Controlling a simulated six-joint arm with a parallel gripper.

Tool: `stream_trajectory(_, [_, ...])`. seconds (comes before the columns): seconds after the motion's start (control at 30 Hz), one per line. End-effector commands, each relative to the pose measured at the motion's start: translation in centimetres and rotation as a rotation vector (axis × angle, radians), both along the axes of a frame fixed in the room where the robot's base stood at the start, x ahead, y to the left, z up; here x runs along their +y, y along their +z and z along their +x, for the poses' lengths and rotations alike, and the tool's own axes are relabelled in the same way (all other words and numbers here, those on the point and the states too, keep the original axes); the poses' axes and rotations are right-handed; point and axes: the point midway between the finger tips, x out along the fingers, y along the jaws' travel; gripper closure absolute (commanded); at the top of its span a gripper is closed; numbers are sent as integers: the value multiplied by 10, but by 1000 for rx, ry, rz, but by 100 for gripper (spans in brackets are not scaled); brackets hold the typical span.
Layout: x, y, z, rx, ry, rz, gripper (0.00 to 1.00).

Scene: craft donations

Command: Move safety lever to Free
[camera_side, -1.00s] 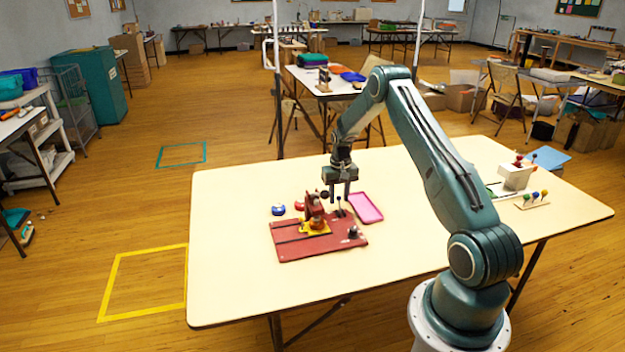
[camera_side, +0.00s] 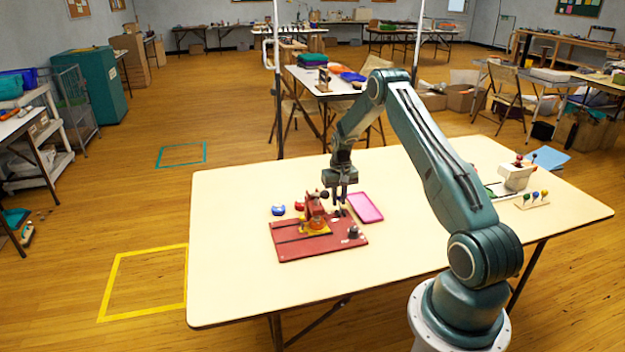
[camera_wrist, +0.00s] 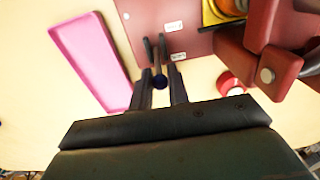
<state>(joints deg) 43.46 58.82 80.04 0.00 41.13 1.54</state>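A red board (camera_side: 290,245) on the table carries a red and yellow mechanism (camera_side: 315,215); the board also shows at the top of the wrist view (camera_wrist: 145,20). My gripper (camera_side: 341,203) points down over the board's back right part, beside the mechanism. In the wrist view my gripper's two fingers (camera_wrist: 160,75) stand apart. A dark round knob (camera_wrist: 160,83), seemingly the lever's end, shows between them, with narrow gaps at its sides. Two dark bars (camera_wrist: 149,48) lie beyond the fingertips. White labels (camera_wrist: 173,26) on the board are too small to read.
A pink tray (camera_side: 365,207) lies right of the board, close to my gripper. Blue (camera_side: 278,210) and red (camera_wrist: 230,82) small round items lie behind the board. A white device (camera_side: 516,177) and a small rack with colored knobs (camera_side: 533,200) stand at the right. The table's left front is clear.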

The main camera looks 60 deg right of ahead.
Motion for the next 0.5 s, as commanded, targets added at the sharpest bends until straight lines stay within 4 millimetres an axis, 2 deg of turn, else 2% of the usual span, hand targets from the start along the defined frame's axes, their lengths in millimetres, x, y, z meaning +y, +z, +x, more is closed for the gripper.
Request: stream_trajectory(0.5, [11, 4, -11, 3, 0, 3, 96])
